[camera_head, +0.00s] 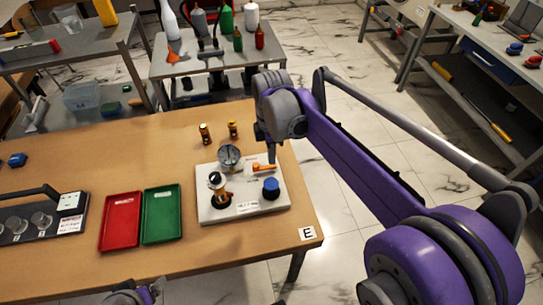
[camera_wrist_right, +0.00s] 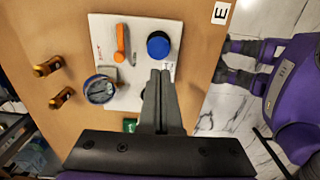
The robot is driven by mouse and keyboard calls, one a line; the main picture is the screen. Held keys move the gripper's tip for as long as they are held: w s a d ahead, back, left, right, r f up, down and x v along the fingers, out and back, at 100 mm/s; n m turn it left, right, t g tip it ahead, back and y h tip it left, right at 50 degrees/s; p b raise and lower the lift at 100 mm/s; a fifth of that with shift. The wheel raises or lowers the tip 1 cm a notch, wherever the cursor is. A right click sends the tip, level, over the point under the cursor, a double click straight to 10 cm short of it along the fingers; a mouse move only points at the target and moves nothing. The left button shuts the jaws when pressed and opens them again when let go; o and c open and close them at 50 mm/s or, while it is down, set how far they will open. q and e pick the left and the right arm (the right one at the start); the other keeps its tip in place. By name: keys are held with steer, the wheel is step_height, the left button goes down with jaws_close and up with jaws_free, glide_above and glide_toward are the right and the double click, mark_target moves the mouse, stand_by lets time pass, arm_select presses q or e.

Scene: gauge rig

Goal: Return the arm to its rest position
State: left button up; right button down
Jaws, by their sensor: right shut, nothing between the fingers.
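My right arm comes in from the right in the head view, and its gripper (camera_head: 271,150) hangs over the back right of the white gauge board (camera_head: 240,207). In the right wrist view the right gripper's fingers (camera_wrist_right: 160,76) are together with nothing between them, above the board. The board carries an orange lever (camera_head: 264,167), a blue knob (camera_head: 271,187), a round gauge (camera_head: 229,156) and a brass fitting with a dial (camera_head: 219,190). A purple and grey part of mine shows at the bottom edge of the head view; the left gripper's jaws cannot be made out.
A red tray (camera_head: 121,221) and a green tray (camera_head: 161,214) lie left of the board. Two brass fittings (camera_head: 205,133) stand behind it. A dark rack (camera_head: 40,220) is at far left. The wooden table's (camera_head: 250,250) front right is clear near the E label (camera_head: 307,233).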

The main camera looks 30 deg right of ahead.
stand_by(0.6)
steer(key=s+a+f+m+t, duration=0.2)
steer(key=s+f+m, duration=0.1)
steer(key=s+m, duration=0.4)
steer(key=s+a+f+m+t, duration=0.2)
steer(key=s+f+m+t, duration=0.1)
steer(key=s+m, duration=0.5)
steer(key=shift+s+a+f, duration=0.15)
steer(key=shift+s+a, duration=0.2)
steer(key=shift+s, duration=0.4)
